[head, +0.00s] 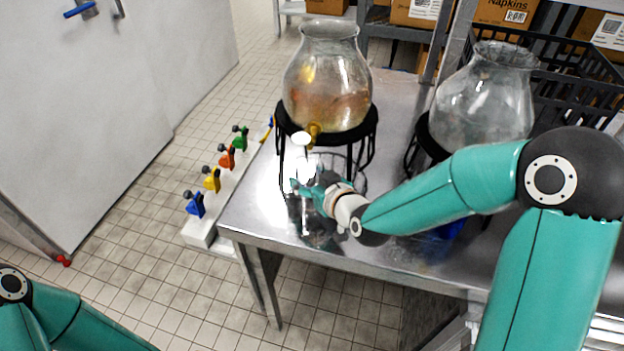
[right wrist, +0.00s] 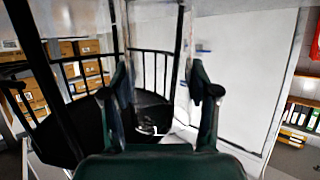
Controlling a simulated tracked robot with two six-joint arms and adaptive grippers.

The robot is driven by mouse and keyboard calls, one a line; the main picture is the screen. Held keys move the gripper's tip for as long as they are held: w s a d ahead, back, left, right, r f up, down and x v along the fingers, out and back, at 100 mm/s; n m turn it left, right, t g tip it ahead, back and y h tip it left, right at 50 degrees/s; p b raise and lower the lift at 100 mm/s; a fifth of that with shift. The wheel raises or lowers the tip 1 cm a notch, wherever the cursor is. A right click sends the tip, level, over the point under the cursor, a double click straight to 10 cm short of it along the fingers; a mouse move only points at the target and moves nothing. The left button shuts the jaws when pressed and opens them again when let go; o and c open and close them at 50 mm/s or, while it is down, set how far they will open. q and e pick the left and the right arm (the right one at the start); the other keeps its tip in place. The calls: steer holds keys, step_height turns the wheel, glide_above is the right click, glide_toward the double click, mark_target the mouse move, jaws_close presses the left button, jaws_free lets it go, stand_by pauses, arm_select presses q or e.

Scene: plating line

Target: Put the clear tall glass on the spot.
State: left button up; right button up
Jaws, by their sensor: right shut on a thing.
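My right gripper (head: 301,186) is low over the steel table, in front of the amber-filled dispenser (head: 327,85) and near its tap (head: 313,134). It is shut on the clear tall glass, which barely shows in the head view against the glare. In the right wrist view the glass (right wrist: 153,85) is a faint see-through shape between the two fingers (right wrist: 160,100), with the black stand (right wrist: 60,135) behind it. I cannot make out the spot for certain; glare covers the table there. My left arm shows at the bottom left, its gripper out of view.
A second glass dispenser (head: 484,100) stands to the right, behind my right arm. A black crate (head: 565,85) and boxes (head: 505,12) are at the back.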

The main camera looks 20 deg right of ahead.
steer(key=o, duration=1.5)
